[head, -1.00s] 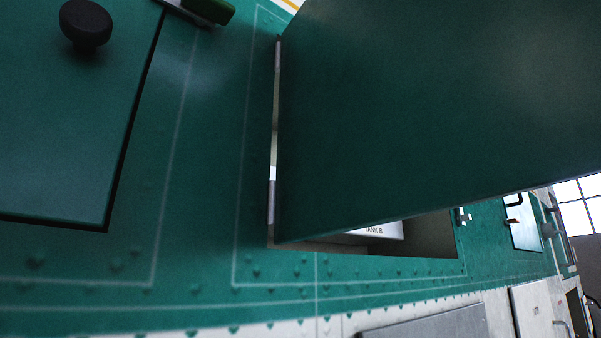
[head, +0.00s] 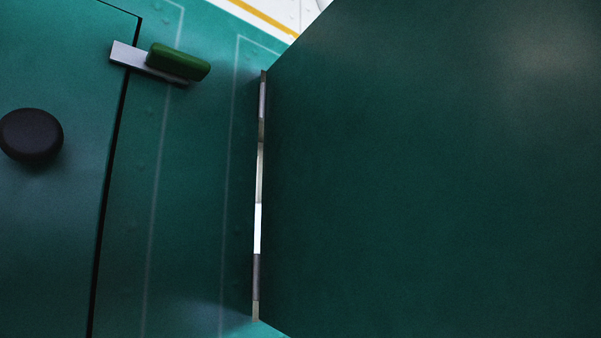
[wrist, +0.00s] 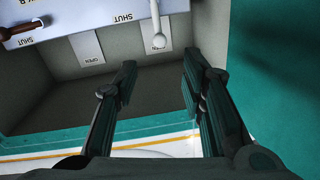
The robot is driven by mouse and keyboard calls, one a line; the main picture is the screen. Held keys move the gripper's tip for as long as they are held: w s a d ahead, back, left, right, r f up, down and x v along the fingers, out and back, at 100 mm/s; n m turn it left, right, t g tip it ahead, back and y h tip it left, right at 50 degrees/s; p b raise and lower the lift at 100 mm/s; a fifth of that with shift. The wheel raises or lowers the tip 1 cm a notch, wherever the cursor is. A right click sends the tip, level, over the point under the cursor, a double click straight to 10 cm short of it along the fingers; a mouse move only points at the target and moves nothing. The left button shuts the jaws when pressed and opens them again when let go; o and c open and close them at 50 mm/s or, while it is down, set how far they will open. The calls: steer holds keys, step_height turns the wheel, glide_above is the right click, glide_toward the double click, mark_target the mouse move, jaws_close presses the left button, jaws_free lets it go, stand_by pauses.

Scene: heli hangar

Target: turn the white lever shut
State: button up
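The white lever (wrist: 157,28) hangs from a panel inside a grey recess, at the top middle of the wrist view, with its rounded end towards me. White plates marked OPEN and SHUT lie beside it. My gripper (wrist: 160,63) is open and empty, its two dark fingers spread on either side below the lever's end, apart from it. In the head view the lever and my gripper are hidden; a large open dark green door (head: 430,170) covers the right side.
A dark brown-handled lever (wrist: 20,29) stands at the left of the panel. Grey recess walls (wrist: 198,30) close in on the right. In the head view are a black knob (head: 31,136) on a left panel and a latch with a green handle (head: 180,62).

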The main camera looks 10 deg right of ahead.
steer(key=x, duration=1.1)
steer(key=shift+w+a, duration=0.1)
steer(key=shift+f, duration=0.1)
jaws_close()
